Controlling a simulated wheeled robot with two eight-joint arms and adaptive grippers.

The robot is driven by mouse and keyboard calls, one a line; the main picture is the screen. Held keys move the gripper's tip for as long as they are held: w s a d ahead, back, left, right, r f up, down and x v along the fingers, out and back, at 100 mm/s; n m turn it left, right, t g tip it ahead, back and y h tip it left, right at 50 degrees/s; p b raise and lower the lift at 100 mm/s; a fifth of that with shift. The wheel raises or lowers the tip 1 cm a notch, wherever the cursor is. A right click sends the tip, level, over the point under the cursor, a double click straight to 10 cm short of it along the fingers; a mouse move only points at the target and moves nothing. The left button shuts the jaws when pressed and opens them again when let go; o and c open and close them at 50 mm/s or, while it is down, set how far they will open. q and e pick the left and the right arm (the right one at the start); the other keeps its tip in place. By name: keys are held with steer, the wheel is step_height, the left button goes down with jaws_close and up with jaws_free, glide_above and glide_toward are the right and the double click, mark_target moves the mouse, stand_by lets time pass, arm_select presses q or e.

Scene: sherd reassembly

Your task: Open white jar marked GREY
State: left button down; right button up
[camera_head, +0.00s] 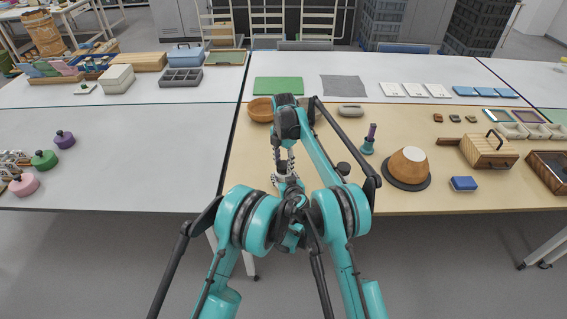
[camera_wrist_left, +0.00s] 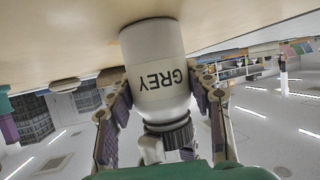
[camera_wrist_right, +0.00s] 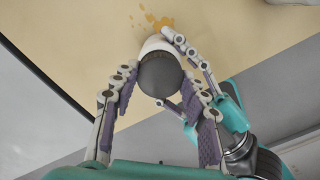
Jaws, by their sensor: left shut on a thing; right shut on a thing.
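A white jar (camera_wrist_left: 155,60) with the word GREY on its label shows in the left wrist view, upside down in that picture. Its dark ribbed lid (camera_wrist_left: 168,135) is on it. My left gripper (camera_wrist_left: 163,85) is shut around the white body, one finger on each side. In the right wrist view, the round dark lid (camera_wrist_right: 160,75) faces the camera with the white jar (camera_wrist_right: 153,45) behind it. My right gripper (camera_wrist_right: 158,82) is shut on the lid. In the head view, my right gripper (camera_head: 283,160) points down above my left; the jar is mostly hidden by the arms.
Brown splotches (camera_wrist_right: 155,22) mark the table by the jar. The grey-white table at left is mostly clear.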

mark_target(283, 165)
steer(key=shift+r, duration=0.2)
steer(key=shift+r, duration=0.9)
steer(key=shift+r, duration=2)
arm_select(q)
steer(key=c, duration=0.6)
jaws_free()
steer(key=shift+s, duration=0.1)
